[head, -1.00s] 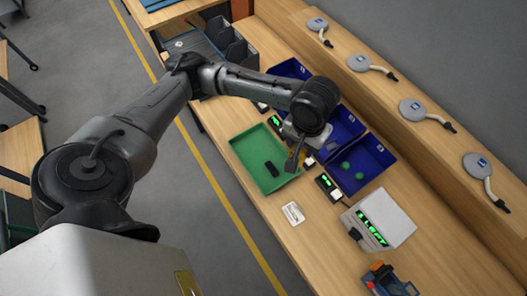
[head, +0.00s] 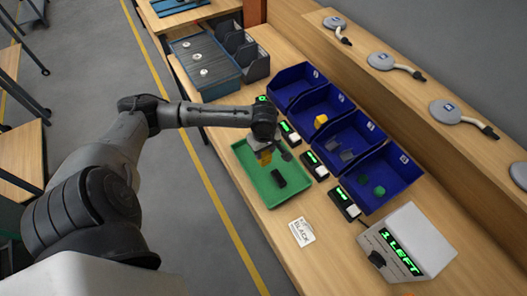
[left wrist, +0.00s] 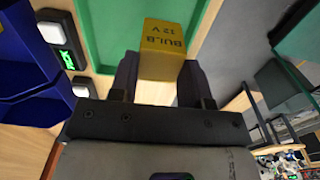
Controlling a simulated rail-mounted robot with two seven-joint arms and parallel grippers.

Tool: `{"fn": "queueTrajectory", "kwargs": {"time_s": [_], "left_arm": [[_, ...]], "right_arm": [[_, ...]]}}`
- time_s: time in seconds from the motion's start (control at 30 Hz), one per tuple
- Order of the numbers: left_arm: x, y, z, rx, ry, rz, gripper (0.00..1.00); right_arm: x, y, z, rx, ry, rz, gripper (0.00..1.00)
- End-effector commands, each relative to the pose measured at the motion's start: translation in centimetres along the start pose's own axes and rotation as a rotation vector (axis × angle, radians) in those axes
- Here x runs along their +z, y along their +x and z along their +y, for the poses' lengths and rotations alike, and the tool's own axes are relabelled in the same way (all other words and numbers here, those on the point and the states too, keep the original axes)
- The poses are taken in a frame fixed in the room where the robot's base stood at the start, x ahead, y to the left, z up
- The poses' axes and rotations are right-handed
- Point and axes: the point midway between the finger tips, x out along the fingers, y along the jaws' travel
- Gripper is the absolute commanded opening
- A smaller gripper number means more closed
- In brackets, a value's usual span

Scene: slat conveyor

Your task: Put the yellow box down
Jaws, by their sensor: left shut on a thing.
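My left gripper (head: 266,152) is shut on the yellow box (head: 263,158) and holds it over the far end of the green tray (head: 248,192). In the left wrist view the yellow box (left wrist: 162,48) sits between the two fingers (left wrist: 158,82) and reads "BULB 12 V". The green tray's edge (left wrist: 105,35) shows behind it there. A gap between box and tray floor is hard to judge. My right gripper is not in view.
Several blue bins (head: 318,104) stand in a row right of the tray; one holds a yellow piece (head: 320,121), another green pieces (head: 379,190). Small boxes with displays (head: 344,203) stand between. A white card (head: 302,232) and a box reading "1 LEFT" (head: 408,243) are nearer.

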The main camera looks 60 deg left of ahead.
Motion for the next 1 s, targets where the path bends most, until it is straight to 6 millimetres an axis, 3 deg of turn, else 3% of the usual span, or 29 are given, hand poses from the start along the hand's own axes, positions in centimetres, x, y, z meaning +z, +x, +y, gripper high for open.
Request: {"fn": "queueTrajectory", "kwargs": {"time_s": [0.2,0.4,0.73,1.0], "left_arm": [[-4.1,2.7,1.7,-0.002,-0.002,0.0,0.21],[-6.5,4.2,2.8,0.0,0.0,0.0,0.21],[-7.3,5.4,3.1,-0.002,0.004,-0.001,0.21],[-7.2,8.5,3.1,-0.002,0.003,0.0,0.21]], "right_arm": [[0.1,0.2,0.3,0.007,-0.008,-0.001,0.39],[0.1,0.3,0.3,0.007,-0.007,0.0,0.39],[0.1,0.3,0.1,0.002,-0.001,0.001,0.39],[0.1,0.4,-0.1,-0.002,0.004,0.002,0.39]]}}
